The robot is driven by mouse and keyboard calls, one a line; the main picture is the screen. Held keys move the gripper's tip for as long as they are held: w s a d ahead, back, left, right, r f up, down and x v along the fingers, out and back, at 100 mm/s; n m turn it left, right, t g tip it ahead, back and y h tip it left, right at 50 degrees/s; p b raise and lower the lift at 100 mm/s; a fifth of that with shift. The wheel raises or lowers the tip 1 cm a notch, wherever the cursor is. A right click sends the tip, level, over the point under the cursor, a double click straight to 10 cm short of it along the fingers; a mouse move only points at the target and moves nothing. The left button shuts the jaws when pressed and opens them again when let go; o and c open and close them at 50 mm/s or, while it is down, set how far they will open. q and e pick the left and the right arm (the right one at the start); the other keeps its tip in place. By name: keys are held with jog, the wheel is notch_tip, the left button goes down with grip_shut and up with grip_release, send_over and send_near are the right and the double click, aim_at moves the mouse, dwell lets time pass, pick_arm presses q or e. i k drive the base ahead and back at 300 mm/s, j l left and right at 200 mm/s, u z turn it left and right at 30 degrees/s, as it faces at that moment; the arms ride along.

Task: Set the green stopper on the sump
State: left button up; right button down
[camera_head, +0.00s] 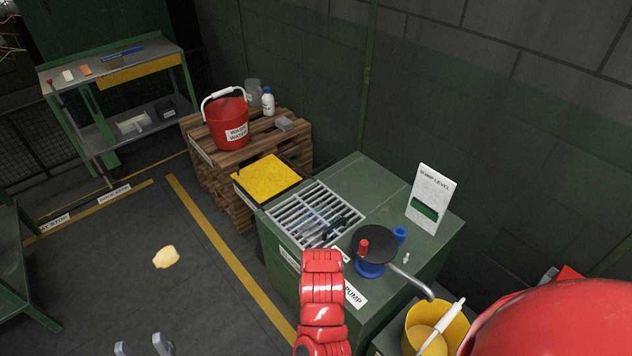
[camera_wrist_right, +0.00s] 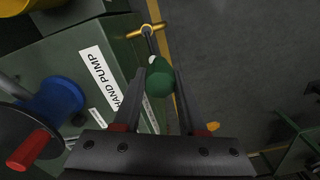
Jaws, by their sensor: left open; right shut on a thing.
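The green stopper (camera_wrist_right: 159,78) is rounded and sits between the fingertips of my right gripper (camera_wrist_right: 160,84), which is shut on it in the right wrist view. The stopper is hidden in the head view, where my red right arm covers that spot. The green cabinet with the grate (camera_head: 292,211) bears a "SUMP LEVEL" board (camera_head: 427,198); I take this as the sump. The right gripper is by the cabinet's front, near the "HAND PUMP" label (camera_wrist_right: 104,78). My left gripper (camera_head: 143,347) is open and empty at the bottom edge, over the floor.
The hand pump's dark disc (camera_head: 377,243) with red knob stands on the cabinet; its blue part (camera_wrist_right: 55,98) is left of the gripper. A yellow T-bar (camera_wrist_right: 147,30) shows beyond the stopper. A yellow bucket (camera_head: 433,325) stands right. A pallet stack (camera_head: 213,164) stands behind left.

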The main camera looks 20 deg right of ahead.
aim_at(349, 186)
jog(key=i+j+u, duration=0.8)
jog(key=i, duration=0.25)
jog(key=i+z, duration=0.95)
jog(key=i+l+z, duration=0.1)
jog(key=z, duration=0.35)
jog(key=i+z, duration=0.25)
jog(key=z, duration=0.2)
jog(key=i+z, duration=0.2)
jog(key=z, duration=0.25)
jog(key=i+z, duration=0.2)
jog(key=z, duration=0.25)
